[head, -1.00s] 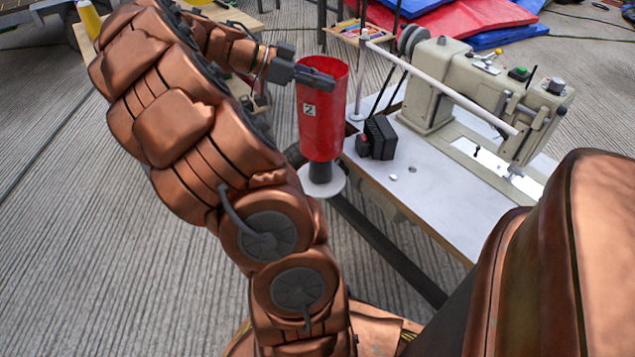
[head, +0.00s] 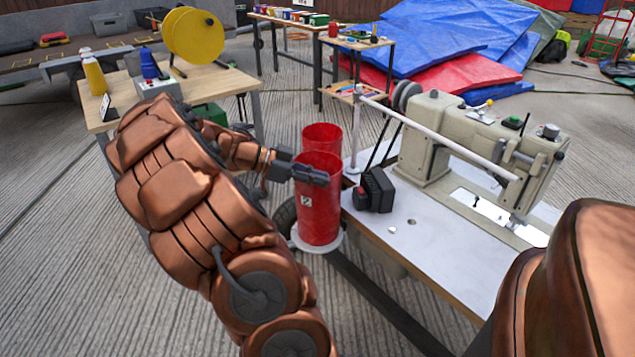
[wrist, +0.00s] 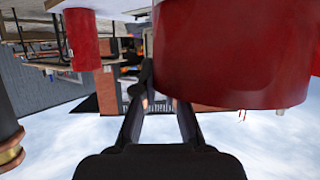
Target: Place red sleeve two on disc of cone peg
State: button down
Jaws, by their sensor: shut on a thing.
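Red sleeve two (head: 318,215) is an upright red open-topped cylinder with a white "2" label. In the head view its lower end is at the white disc (head: 334,243), with the disc's rim showing around it. The cone peg is hidden, apparently inside the sleeve. I cannot tell whether the lower edge fully touches the disc. My gripper (head: 311,173) is shut on the sleeve's upper wall at the rim. In the wrist view the sleeve (wrist: 235,50) fills the upper right, beside my fingers (wrist: 158,112). A second red sleeve (head: 321,133) shows just behind it.
A sewing machine (head: 435,145) and a black box (head: 374,190) are on the white table (head: 400,235) close to the right. A wooden table (head: 225,95) with a yellow reel (head: 192,35) is behind left. Open floor lies at left.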

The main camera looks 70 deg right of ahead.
jog(key=shift+f, duration=0.2)
jog(key=c, duration=1.2)
grip_release()
jog(key=shift+r, duration=0.1)
jog(key=shift+w+r, duration=0.15)
jog(key=shift+w, duration=0.05)
jog(key=p+v, duration=0.3)
jog(key=v, duration=0.8)
jog(key=shift+w+a+r+p, duration=0.1)
jog(key=shift+w+a+p, duration=0.15)
jog(key=shift+p, duration=0.1)
